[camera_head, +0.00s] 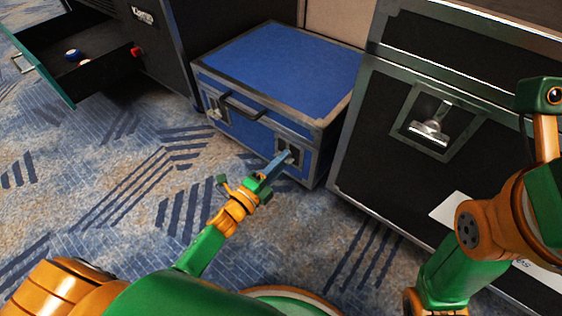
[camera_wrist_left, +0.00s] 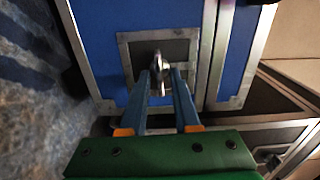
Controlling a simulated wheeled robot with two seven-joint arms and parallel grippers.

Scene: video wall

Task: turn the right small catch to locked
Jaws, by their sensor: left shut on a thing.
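A blue case (camera_head: 285,75) with metal edges stands on the carpet, lid down. The right small catch (camera_wrist_left: 157,60) sits in a dark recessed plate on its front. My left gripper (camera_head: 286,156) reaches the catch, and in the left wrist view the blue fingers (camera_wrist_left: 160,88) are closed around it. The fingers partly hide the catch, so its exact turn is hard to tell. The left small catch (camera_head: 215,110) shows at the other end of the front. My right arm shows at the right of the head view, but its fingertips do not.
A black handle (camera_head: 243,108) lies between the catches. A big black case (camera_head: 385,135) with a metal latch (camera_head: 430,130) stands close at the right. A dark cabinet with an open drawer (camera_head: 75,72) is at the left. Carpet in front is free.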

